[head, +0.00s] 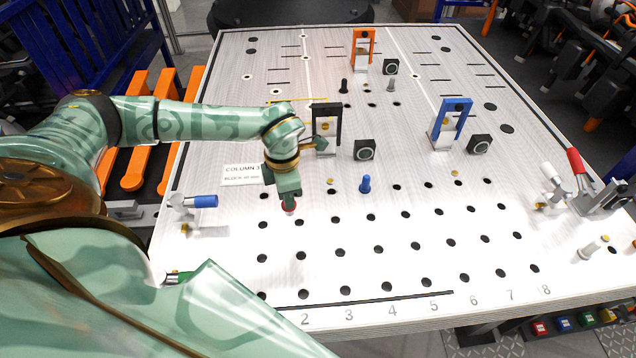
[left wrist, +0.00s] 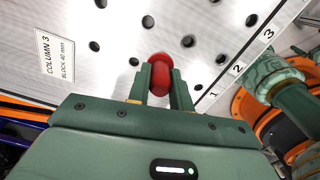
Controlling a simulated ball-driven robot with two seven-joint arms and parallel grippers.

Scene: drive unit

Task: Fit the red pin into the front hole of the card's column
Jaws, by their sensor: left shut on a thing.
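My left gripper (head: 288,200) is shut on the red pin (head: 289,208), above the left part of the perforated white board (head: 400,325). In the left wrist view the red pin (left wrist: 160,75) sits between the two green fingers, its rounded red end showing; the rest is hidden. The white card (head: 243,175) reads COLUMN 3, BLOCK 40 mm; it also shows in the left wrist view (left wrist: 55,55). The front hole of column 3 (head: 345,289) is a dark opening behind the numeral 3, with no pin in it. My right gripper is not in view.
A blue pin (head: 365,184) stands mid-board. A black frame (head: 326,122), a blue frame (head: 453,122) and an orange frame (head: 362,46) stand further back. A blue-handled clamp (head: 205,201) is at the left edge, a red-handled one (head: 577,165) at the right. The front rows look clear.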

